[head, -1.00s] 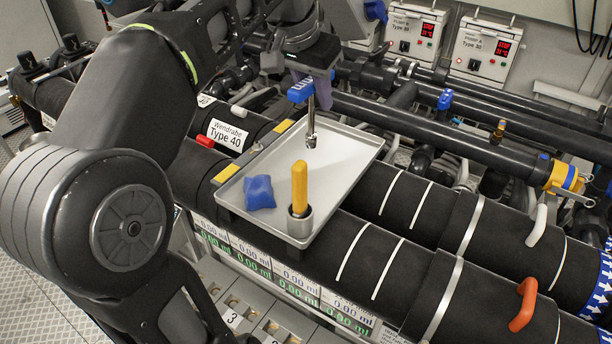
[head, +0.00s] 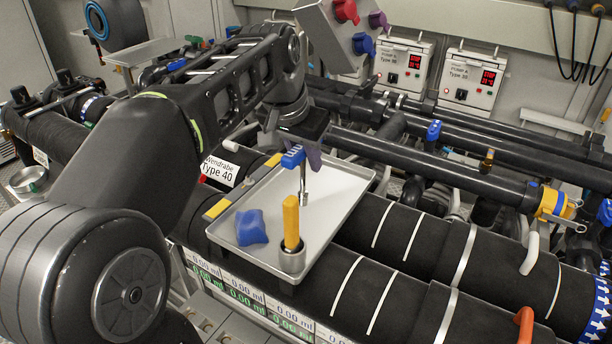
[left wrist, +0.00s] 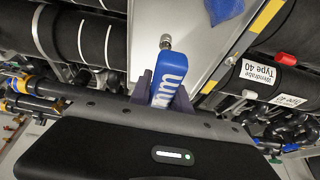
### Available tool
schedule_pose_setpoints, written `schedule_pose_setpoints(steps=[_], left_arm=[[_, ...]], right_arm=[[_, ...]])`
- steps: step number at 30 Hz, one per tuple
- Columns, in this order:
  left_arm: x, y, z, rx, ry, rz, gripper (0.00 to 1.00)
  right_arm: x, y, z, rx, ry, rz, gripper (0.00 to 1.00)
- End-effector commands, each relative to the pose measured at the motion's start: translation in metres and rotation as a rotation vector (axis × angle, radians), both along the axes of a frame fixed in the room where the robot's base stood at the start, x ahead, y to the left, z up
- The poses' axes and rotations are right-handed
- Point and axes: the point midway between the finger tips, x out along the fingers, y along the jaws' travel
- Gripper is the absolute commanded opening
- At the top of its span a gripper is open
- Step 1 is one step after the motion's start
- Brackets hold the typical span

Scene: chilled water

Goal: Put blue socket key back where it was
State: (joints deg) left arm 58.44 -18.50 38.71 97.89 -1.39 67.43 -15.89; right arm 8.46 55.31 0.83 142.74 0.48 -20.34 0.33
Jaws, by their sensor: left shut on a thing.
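My left gripper (head: 300,146) is shut on the blue socket key (head: 292,157), at its blue handle. The key hangs with its metal shaft and socket end pointing down over the grey tray (head: 345,211). I cannot tell whether the socket end touches the tray floor. In the left wrist view, the blue handle of the key (left wrist: 170,87) sits between the fingers (left wrist: 163,88), and the tray (left wrist: 190,45) is beyond it. My right gripper is not in view.
A blue cushion-like piece (head: 252,228) lies on the tray. A yellow handle (head: 291,220) stands upright in a metal cup (head: 293,260) at the tray's front corner. Black pipes (head: 400,235) run around the tray. A panel with coloured knobs (head: 345,12) is behind.

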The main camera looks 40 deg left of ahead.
Motion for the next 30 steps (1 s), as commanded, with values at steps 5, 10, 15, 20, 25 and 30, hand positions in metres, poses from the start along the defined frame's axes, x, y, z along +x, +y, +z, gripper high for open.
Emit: schedule_pose_setpoints(steps=[5, 10, 15, 20, 25, 30], left_arm=[[0.000, 0.000, 0.001, 0.001, -0.002, -0.001, 0.00], [0.000, 0.000, -0.010, 0.000, 0.001, 0.000, 0.00], [0.000, 0.000, -0.035, 0.000, 0.002, 0.000, 0.00], [0.000, 0.000, -0.041, 0.000, -0.002, 0.000, 0.00], [0.000, 0.000, -0.041, 0.001, -0.002, -0.001, 0.00], [0.000, 0.000, -0.045, -0.001, 0.000, -0.001, 0.26]], right_arm=[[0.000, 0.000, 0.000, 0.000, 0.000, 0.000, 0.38], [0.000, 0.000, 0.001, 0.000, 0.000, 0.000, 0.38], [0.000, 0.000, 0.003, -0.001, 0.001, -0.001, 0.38], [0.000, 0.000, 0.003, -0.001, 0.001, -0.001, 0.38], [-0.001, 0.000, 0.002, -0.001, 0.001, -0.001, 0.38], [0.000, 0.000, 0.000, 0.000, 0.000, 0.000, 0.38]])
